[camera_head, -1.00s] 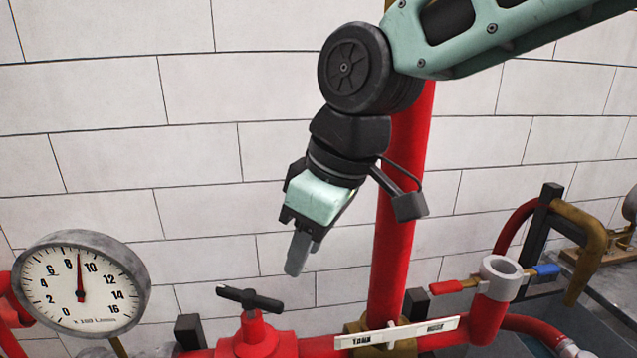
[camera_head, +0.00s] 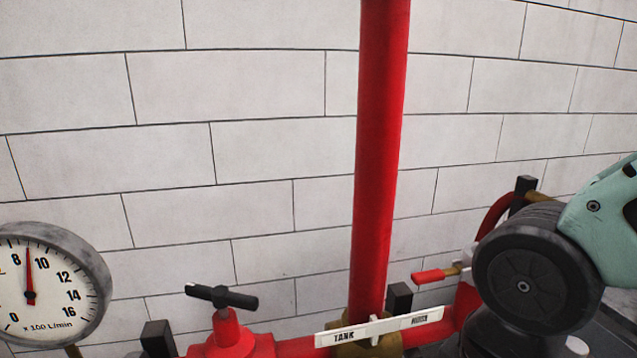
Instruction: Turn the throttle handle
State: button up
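Several handles are in view, and I cannot tell which one is the throttle handle. A black T-shaped handle (camera_head: 222,296) sits on top of a red valve body (camera_head: 230,336) at the lower left of centre. A white lever plate marked TANK (camera_head: 345,334) lies across the foot of the red upright pipe. A small red lever (camera_head: 428,276) is right of that pipe, partly beside my arm. My arm's black wrist joint is at the lower right. My gripper is out of view, so its fingers and anything near them are hidden.
A round dial gauge (camera_head: 48,284) stands at the left edge. A thick red vertical pipe (camera_head: 381,150) rises in the middle, in front of a white block wall (camera_head: 240,90). Red piping runs along the bottom. The space above the T-shaped handle is clear.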

aim_at(220, 296)
jog(key=u, duration=1.15)
